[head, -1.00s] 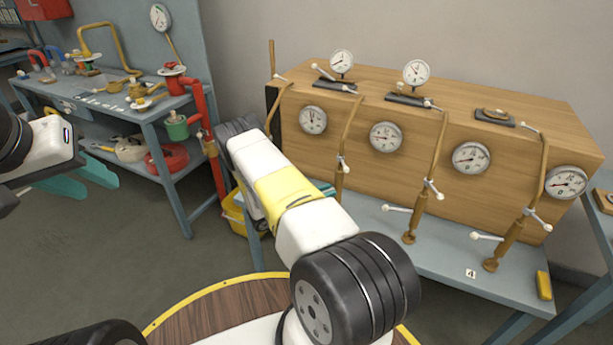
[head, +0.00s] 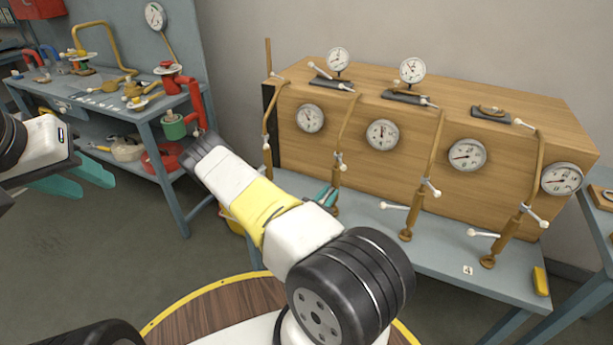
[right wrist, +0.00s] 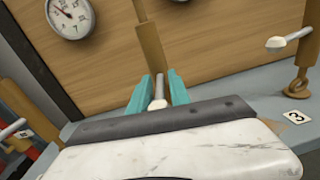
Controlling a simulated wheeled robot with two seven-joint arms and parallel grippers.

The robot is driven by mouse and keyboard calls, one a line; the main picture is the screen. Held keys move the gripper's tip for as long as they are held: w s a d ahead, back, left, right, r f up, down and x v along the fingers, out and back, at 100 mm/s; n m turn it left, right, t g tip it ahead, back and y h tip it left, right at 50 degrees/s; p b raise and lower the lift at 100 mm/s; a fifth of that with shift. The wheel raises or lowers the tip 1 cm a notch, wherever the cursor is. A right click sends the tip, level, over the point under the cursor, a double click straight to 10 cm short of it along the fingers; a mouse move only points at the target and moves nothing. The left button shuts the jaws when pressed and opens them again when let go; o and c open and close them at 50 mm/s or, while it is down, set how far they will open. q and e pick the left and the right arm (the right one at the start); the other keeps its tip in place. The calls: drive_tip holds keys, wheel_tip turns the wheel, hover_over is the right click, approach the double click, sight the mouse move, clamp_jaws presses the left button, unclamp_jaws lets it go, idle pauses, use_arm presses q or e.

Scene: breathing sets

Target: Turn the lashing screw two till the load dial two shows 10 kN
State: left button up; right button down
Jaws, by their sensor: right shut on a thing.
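Lashing screw two (head: 337,182) stands upright on the bench in front of the wooden crate, second from the left. Its lower part is mostly hidden. My right gripper (head: 325,195) is at it, partly hidden by my own arm. In the right wrist view its teal fingers (right wrist: 158,92) are shut around a white knob-ended handle (right wrist: 157,104). Load dial two (head: 382,134) appears to be the round dial on the crate front just right of this lashing; its needle is too small to read. My left gripper (head: 75,178) is open and empty at the far left.
Lashing screws three (head: 410,215) and four (head: 500,235) stand to the right, with white handles sticking out. Dial one (head: 310,118) is to the left; it also shows in the right wrist view (right wrist: 70,15). A cluttered workbench (head: 150,115) is at the left.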

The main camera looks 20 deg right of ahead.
drive_tip(key=shift+s+d+n+t+y, duration=0.25)
drive_tip(key=shift+s+n+t+y, duration=0.1)
drive_tip(key=shift+n+t+y, duration=0.45)
drive_tip(key=shift+t, duration=0.3)
drive_tip(key=c, duration=1.3)
unclamp_jaws()
drive_tip(key=v, duration=0.7)
drive_tip(key=shift+s+a, duration=0.25)
drive_tip(key=shift+s, duration=0.05)
